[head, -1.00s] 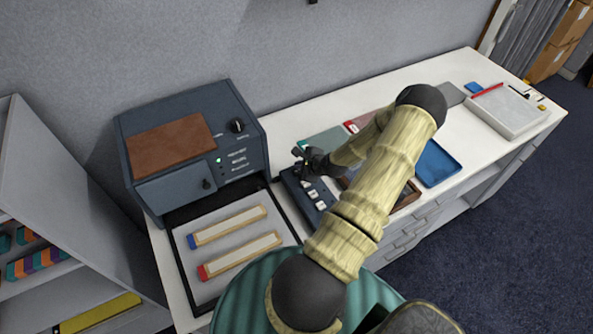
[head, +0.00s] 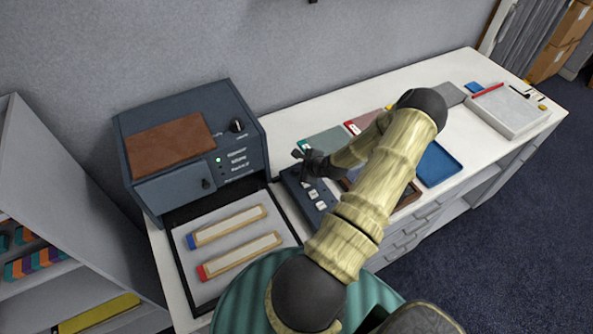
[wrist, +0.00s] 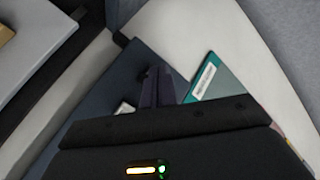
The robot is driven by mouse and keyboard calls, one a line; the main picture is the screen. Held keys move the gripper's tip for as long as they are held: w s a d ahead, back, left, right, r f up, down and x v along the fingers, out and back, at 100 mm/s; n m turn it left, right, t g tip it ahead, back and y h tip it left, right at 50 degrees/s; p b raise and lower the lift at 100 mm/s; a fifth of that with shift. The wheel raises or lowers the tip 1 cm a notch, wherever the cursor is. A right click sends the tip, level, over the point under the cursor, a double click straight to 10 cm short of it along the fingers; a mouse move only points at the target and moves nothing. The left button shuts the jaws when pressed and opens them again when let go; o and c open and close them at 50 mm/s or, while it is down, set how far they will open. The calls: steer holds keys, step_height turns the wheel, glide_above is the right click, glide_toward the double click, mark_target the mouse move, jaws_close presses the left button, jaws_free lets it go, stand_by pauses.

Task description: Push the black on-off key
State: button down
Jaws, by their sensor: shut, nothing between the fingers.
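A dark blue-grey key panel (head: 324,205) lies on the table, with white keys (head: 313,194) showing on its near part. My gripper (head: 299,158) is shut and empty over the far end of this panel. In the wrist view the shut fingers (wrist: 151,76) point down at the panel (wrist: 105,92), and one white key (wrist: 125,107) shows left of them. The black on-off key cannot be made out; my fingers and wrist cover that part of the panel. I cannot tell whether the fingertips touch the panel.
A dark machine (head: 190,140) with a brown pad, a knob and a lit green lamp stands left of the panel. A tray (head: 179,263) with two bars lies in front of it. A teal folder (head: 325,141) lies close behind the gripper; a blue tray (head: 438,165) lies right.

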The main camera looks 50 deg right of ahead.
steer(key=shift+f, duration=0.35)
stand_by(0.3)
steer(key=shift+r+p, duration=0.45)
steer(key=shift+r, duration=0.4)
step_height(320, 180, up, 6)
steer(key=p, duration=0.4)
stand_by(0.3)
stand_by(0.4)
